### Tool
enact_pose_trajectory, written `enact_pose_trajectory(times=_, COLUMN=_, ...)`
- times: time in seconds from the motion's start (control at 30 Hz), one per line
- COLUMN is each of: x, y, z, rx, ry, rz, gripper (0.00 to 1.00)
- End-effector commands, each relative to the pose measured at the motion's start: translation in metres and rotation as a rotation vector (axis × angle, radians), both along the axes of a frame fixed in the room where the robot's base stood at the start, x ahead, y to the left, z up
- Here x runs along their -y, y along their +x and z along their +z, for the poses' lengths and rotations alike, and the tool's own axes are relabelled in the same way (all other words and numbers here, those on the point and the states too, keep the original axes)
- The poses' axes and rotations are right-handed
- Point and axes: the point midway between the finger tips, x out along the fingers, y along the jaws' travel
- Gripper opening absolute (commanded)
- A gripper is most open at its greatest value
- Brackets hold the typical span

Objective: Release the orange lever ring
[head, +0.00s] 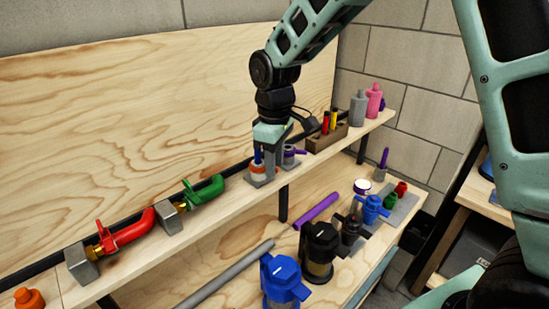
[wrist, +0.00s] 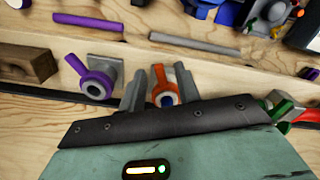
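The orange lever ring (head: 258,169) sits on a grey mount on the upper shelf, with a blue part at it. In the wrist view the orange lever ring (wrist: 157,88) lies between the two grey fingers of my gripper (wrist: 160,90), with a blue centre showing. My gripper (head: 268,155) is lowered over it in the head view and partly hides it. The fingers stand apart, one on each side of the ring. A small gap shows on the left; the right finger overlaps the ring's edge, and contact is unclear.
A purple lever ring (wrist: 95,82) on its own mount is close beside my gripper. A wooden block holder (head: 326,137) and bottles (head: 358,108) stand further right. Red (head: 127,233) and green (head: 203,190) valve handles are to the left. The lower shelf holds pitcher-like containers and rods.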

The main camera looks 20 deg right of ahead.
Motion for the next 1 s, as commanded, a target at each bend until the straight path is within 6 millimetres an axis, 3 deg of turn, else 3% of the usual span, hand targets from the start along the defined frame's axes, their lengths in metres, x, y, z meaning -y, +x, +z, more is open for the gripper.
enact_pose_trajectory(times=0.23, x=-0.0001, y=-0.0001, z=-0.0012, rx=0.000, ry=0.000, rz=0.000, gripper=0.33)
enact_pose_trajectory(times=0.37, x=-0.0001, y=0.0000, z=-0.0010, rx=0.000, ry=0.000, rz=0.000, gripper=0.00)
enact_pose_trajectory(times=0.57, x=0.0004, y=0.0006, z=-0.0005, rx=0.000, ry=0.000, rz=0.013, gripper=0.00)
enact_pose_trajectory(times=0.8, x=0.0050, y=0.0070, z=0.0005, rx=0.000, ry=0.000, rz=0.182, gripper=0.00)
enact_pose_trajectory(times=1.0, x=0.0049, y=0.0081, z=-0.0001, rx=0.001, ry=0.000, rz=0.219, gripper=0.00)
